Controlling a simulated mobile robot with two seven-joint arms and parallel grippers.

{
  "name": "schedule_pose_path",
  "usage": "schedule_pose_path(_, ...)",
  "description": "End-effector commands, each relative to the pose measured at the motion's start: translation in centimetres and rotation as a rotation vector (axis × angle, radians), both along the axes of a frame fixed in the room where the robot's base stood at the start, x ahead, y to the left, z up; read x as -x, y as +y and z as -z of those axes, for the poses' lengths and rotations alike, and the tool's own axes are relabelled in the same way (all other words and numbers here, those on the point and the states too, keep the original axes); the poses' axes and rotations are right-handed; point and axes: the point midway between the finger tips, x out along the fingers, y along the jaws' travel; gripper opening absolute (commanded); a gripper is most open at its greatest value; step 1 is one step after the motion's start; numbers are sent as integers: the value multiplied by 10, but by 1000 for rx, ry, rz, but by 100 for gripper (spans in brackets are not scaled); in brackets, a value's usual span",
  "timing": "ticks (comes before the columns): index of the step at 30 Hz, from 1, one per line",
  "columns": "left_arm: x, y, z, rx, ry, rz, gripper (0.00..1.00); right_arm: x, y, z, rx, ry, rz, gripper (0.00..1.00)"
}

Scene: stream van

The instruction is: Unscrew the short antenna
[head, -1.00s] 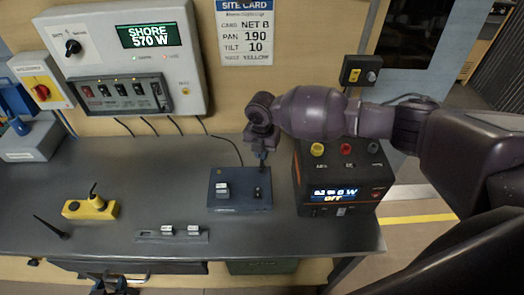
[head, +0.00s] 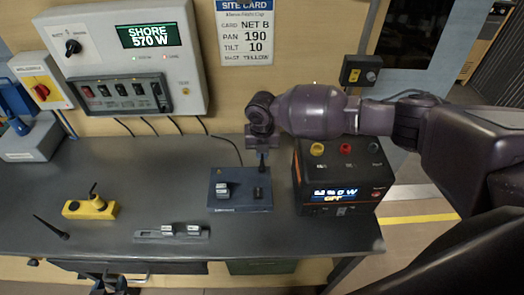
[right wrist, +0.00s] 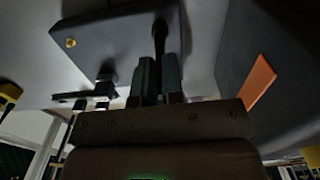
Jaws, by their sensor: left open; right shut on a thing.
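A thin black rod that looks like the short antenna (right wrist: 159,36) stands on the dark blue box (head: 222,203) at mid table. My right gripper (head: 262,160) reaches down over the box's right part. In the right wrist view its two fingers (right wrist: 159,82) are shut around the rod, whose other end meets the box. The rod's joint at the box is not clear. A gold connector (right wrist: 70,42) shows on the box.
A black power unit (head: 338,208) stands close to the right of the box. A yellow device (head: 88,210) and a tapered black antenna (head: 50,226) are on the left. A grey rail (head: 172,235) lies near the front edge. The worktop between is clear.

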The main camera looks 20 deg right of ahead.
Motion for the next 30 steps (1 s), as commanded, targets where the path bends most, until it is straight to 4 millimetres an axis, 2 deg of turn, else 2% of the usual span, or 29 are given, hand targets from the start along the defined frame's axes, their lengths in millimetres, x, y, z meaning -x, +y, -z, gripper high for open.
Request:
schedule_pose_path(2, 0, 0, 0, 0, 0, 0, 43, 0, 0, 0, 1, 0, 1, 0)
schedule_pose_path(3, 0, 0, 0, 0, 0, 0, 43, 0, 0, 0, 1, 0, 2, 13)
schedule_pose_path(6, 0, 0, 0, 0, 0, 0, 43, 0, 0, 0, 1, 0, 2, 29)
schedule_pose_path(7, 0, 0, 0, 0, 0, 0, 43, 0, 0, 0, 1, 0, 3, 30)
schedule_pose_path(16, 0, 0, 0, 0, 0, 0, 43, 0, 0, 0, 0, 1, 28, 30)
schedule_pose_path(24, 0, 0, 0, 0, 0, 0, 43, 0, 0, 0, 0, 1, 279, 30)
schedule_pose_path(30, 0, 0, 0, 0, 0, 0, 43, 0, 0, 0, 0, 1, 356, 30)
